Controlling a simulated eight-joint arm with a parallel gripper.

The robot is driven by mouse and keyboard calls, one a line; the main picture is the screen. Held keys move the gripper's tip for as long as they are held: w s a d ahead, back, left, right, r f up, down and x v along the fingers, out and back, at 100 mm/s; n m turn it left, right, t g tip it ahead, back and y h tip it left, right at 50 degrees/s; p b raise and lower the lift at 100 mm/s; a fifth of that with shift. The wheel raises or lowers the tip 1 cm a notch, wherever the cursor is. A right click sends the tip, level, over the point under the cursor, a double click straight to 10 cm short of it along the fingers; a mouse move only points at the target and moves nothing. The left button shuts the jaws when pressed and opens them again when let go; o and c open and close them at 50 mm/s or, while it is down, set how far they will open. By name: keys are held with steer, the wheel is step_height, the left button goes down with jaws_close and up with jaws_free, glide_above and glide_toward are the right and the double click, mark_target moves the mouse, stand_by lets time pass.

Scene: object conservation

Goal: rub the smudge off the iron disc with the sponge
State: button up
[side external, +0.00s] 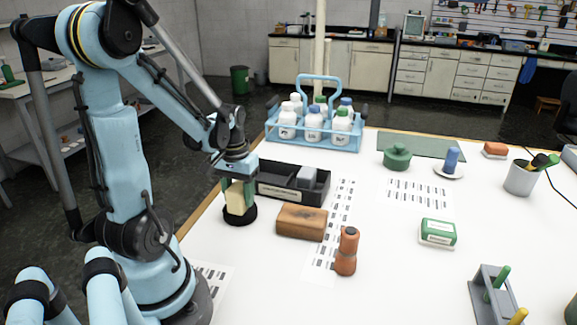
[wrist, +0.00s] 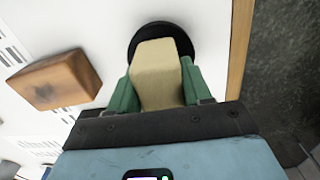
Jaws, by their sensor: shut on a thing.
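The sponge (side external: 236,203) is a pale yellow block held upright between the green fingers of my gripper (side external: 239,193). In the wrist view the sponge (wrist: 157,75) fills the space between both fingers of my gripper (wrist: 160,85). The iron disc (side external: 238,216) is black and round and lies on the white table near its left edge. The sponge is over the disc, and its lower end appears to touch it. The disc (wrist: 140,35) shows behind the sponge in the wrist view. No smudge shows; the sponge hides much of the disc's top.
A brown block (side external: 301,222) and an orange-brown bottle (side external: 346,251) stand right of the disc. A black tray (side external: 292,184) is just behind, and a blue bottle carrier (side external: 314,133) farther back. The table edge is close on the left. Open table lies in the front middle.

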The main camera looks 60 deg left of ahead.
steer(key=shift+w+d, duration=0.35)
steer(key=shift+s+a, duration=0.1)
steer(key=shift+s, duration=0.05)
steer(key=shift+s+a, duration=0.75)
steer(key=shift+w+d, duration=0.15)
steer(key=shift+w+d, duration=0.7)
stand_by(0.3)
steer(key=shift+s+a+f, duration=0.1)
steer(key=shift+s+a, duration=0.7)
steer(key=shift+s, duration=0.05)
